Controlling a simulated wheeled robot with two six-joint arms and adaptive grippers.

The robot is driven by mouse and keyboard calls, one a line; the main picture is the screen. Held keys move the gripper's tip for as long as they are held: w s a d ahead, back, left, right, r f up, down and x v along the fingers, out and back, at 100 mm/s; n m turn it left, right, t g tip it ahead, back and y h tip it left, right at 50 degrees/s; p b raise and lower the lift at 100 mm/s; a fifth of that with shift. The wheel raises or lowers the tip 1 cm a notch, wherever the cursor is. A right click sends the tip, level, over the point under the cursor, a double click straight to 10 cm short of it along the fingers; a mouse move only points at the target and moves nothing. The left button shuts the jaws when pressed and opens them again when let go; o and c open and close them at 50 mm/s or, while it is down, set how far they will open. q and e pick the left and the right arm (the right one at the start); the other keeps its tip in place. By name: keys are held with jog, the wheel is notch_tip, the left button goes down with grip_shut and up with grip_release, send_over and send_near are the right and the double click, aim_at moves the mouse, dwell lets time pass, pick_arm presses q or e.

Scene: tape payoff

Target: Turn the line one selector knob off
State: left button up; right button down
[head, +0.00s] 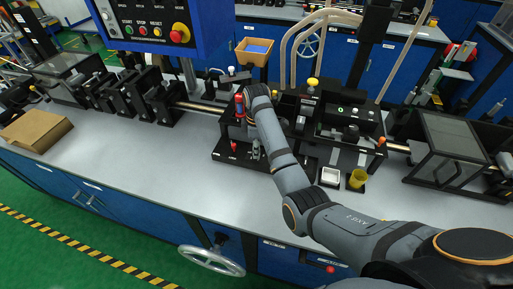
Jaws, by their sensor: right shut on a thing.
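My right arm reaches in from the lower right, and its gripper (257,152) points down at the front of a black station base (226,153) on the bench. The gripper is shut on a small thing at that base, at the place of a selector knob. The fingers and their small size here hide what it is and which way it is turned. A small red knob or handle (234,147) stands just left of the gripper, apart from it. My left gripper is not in view.
A blue control panel (150,25) with buttons hangs at upper left. A cardboard box (36,130) lies far left. The bench front (150,165) is clear.

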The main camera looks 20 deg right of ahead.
jog(key=shift+r+p, duration=0.15)
jog(key=shift+p, duration=0.35)
jog(key=m+p, duration=0.7)
jog(key=p, duration=0.2)
jog(key=shift+r, duration=0.15)
jog(key=m+p, duration=0.1)
jog(key=m, duration=0.1)
jog(key=shift+m+p, duration=0.4)
jog(key=shift+f+m+p, duration=0.25)
jog(key=shift+m+p, duration=0.3)
jog(key=shift+m, duration=0.45)
jog(key=c, duration=1)
grip_release()
notch_tip(320, 180, up, 12)
jog(key=shift+f, duration=0.1)
